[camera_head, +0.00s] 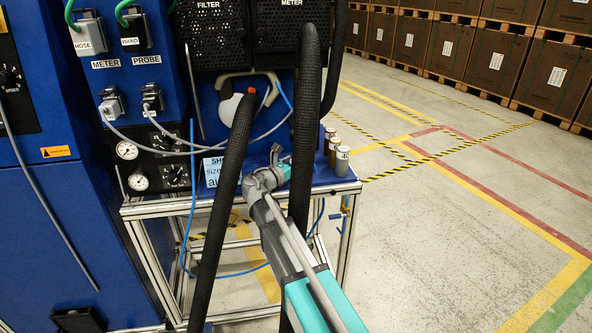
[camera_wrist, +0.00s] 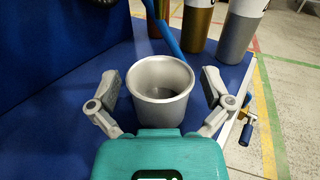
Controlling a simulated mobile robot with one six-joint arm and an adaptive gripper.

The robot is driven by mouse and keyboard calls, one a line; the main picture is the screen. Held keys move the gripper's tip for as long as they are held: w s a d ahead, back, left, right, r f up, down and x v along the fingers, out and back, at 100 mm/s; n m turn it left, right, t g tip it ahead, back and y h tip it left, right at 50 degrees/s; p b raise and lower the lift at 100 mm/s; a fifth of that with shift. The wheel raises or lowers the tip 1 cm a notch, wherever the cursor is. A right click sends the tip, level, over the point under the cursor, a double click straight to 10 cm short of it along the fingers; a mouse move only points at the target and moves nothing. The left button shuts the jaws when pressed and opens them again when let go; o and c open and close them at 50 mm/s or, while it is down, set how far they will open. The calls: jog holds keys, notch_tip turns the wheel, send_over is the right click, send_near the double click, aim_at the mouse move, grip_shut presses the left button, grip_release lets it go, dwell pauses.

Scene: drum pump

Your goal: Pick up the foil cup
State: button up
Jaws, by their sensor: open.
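The foil cup (camera_wrist: 160,88) is a silver, open-topped metal cup. In the wrist view it stands upright on the blue bench top (camera_wrist: 60,120), its empty inside showing. My gripper (camera_wrist: 166,92) is open, with one finger to the left of the cup and one to the right. Gaps show between both fingers and the cup wall. In the head view my gripper (camera_head: 275,160) is small above the bench, and the cup cannot be made out there behind the arm and black hoses.
Several bottles stand behind the cup: a copper one (camera_wrist: 197,22) and a silver one (camera_wrist: 240,30) show in the wrist view. A blue tube (camera_wrist: 168,38) runs down just behind the cup's rim. Black hoses (camera_head: 306,120) hang close to my arm. A brass valve (camera_wrist: 246,130) sits at the bench's right edge.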

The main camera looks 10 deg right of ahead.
dwell(0.4)
jog(key=c, duration=1.1)
jog(key=shift+r, duration=0.1)
notch_tip(320, 180, up, 4)
jog(key=p, duration=0.4)
jog(key=v, duration=1.8)
jog(key=shift+f, duration=0.3)
